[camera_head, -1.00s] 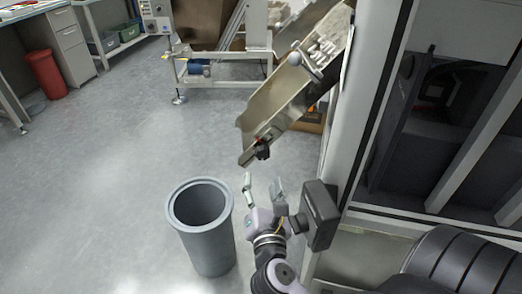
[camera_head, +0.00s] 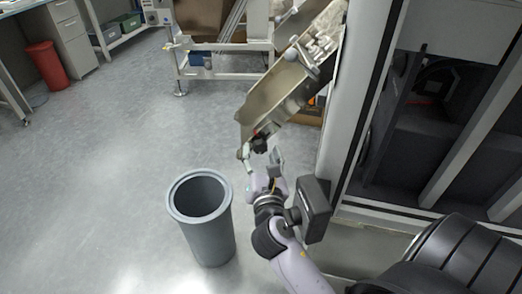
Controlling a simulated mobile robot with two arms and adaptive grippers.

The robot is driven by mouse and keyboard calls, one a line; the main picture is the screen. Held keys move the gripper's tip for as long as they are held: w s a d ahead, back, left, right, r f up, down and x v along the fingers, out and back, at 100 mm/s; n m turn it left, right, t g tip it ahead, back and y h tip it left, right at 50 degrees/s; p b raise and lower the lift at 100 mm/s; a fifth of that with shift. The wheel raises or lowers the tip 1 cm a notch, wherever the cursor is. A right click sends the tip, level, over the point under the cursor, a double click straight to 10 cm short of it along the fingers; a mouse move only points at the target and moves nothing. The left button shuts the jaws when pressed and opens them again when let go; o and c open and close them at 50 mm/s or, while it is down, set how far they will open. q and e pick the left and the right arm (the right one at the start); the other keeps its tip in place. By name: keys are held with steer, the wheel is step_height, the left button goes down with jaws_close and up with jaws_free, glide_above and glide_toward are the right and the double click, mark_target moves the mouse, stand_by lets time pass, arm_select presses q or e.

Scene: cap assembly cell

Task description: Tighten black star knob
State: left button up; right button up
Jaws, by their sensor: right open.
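The black star knob (camera_head: 260,145) sits at the lower end of the sloping metal chute (camera_head: 262,103), near its edge. My right gripper (camera_head: 260,154) is open, with its fingertips close to the knob, one on the left and one on the right just below it. I cannot tell whether a finger touches the knob. The knob is small and partly overlapped by the fingers. My left gripper is not in view.
A grey bin (camera_head: 208,232) stands on the floor left of my right arm. A grey machine frame post (camera_head: 352,130) rises close on the right. A red bin (camera_head: 47,65) stands far left. The floor at left is clear.

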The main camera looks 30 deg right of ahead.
steer(key=shift+w+d, duration=0.35)
steer(key=shift+w, duration=0.25)
steer(key=c, duration=1.2)
